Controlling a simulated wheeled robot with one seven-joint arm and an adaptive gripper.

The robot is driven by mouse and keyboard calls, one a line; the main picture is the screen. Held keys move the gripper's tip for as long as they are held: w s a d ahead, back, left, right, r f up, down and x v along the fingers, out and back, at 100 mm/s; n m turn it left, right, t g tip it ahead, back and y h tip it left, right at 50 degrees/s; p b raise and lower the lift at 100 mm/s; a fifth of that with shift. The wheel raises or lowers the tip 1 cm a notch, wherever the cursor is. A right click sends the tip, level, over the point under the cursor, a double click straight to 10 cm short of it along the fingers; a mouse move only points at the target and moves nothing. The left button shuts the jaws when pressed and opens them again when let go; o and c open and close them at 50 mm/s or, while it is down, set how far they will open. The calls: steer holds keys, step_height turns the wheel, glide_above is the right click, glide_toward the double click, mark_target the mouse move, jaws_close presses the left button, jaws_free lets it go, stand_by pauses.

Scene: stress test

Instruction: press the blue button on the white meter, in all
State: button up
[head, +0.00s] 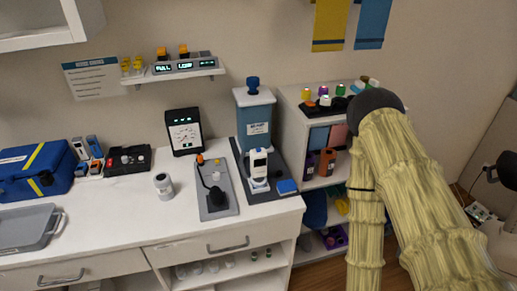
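A white upright device (258,163) that looks like the white meter stands on a dark grey mat (267,192) at the right end of the white counter. It has a small dark display near its top. I cannot make out a separate blue button on it at this size. My arm, in a tan ribbed sleeve, fills the right side, bent at a black joint. Its lower part leaves the picture at the bottom. My gripper is not in view.
A grey tray (216,190) with a black cabled tool is to the left. A white shelf unit (290,115) with bottles stands to the right, partly behind my arm. The counter's front left middle (130,215) is clear.

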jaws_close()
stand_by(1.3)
